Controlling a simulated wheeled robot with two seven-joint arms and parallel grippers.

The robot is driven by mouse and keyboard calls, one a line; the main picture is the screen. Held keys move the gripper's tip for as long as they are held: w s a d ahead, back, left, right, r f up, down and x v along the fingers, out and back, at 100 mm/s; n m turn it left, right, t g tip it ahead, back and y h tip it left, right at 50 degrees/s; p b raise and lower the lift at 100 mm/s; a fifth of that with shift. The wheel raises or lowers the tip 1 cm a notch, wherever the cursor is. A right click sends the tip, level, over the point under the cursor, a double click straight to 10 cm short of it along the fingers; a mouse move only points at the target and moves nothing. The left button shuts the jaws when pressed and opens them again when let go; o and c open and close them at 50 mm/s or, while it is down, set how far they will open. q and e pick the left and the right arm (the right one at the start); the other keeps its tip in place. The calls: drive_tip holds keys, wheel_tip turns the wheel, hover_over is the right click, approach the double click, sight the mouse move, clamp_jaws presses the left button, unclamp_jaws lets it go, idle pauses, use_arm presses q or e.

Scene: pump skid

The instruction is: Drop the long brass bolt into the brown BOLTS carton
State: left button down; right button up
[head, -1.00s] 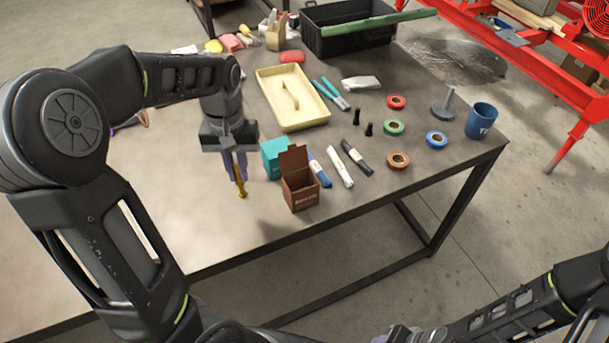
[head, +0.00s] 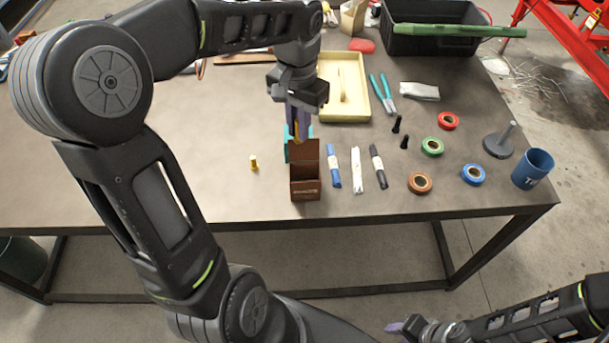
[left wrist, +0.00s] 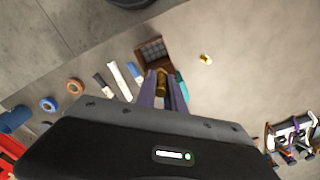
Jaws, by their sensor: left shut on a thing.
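The open brown BOLTS carton (head: 305,188) stands near the table's front edge with its flap raised; its open, gridded inside shows in the left wrist view (left wrist: 152,50). My left gripper (head: 298,128) points down just behind the carton, its lower tips partly hidden by the flap. It is shut on the long brass bolt (left wrist: 161,86), which shows between the purple fingers beside the carton's opening. A short brass bolt (head: 253,163) stands on the table left of the carton. My right gripper (head: 402,327) is low at the bottom edge, away from the table; its jaw state is unclear.
A teal box (head: 290,148) is close behind the carton. A cream tray (head: 352,112) lies behind. The table's left side is mostly clear.

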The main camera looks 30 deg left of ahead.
sight(300, 145)
use_arm(q)
drive_tip(key=shift+w+d+f, duration=0.1)
drive_tip(key=shift+w+d, duration=0.05)
drive_tip(key=shift+d, duration=0.05)
wheel_tip(300, 145, down, 6)
drive_tip(key=b, duration=0.4)
drive_tip(key=shift+b, duration=0.4)
drive_tip(key=c, duration=1.3)
unclamp_jaws()
drive_tip(key=shift+c, duration=0.2)
drive_tip(key=shift+r, duration=0.2)
wheel_tip(300, 145, up, 8)
drive_tip(key=shift+f, duration=0.15)
drive_tip(key=shift+f, duration=0.1)
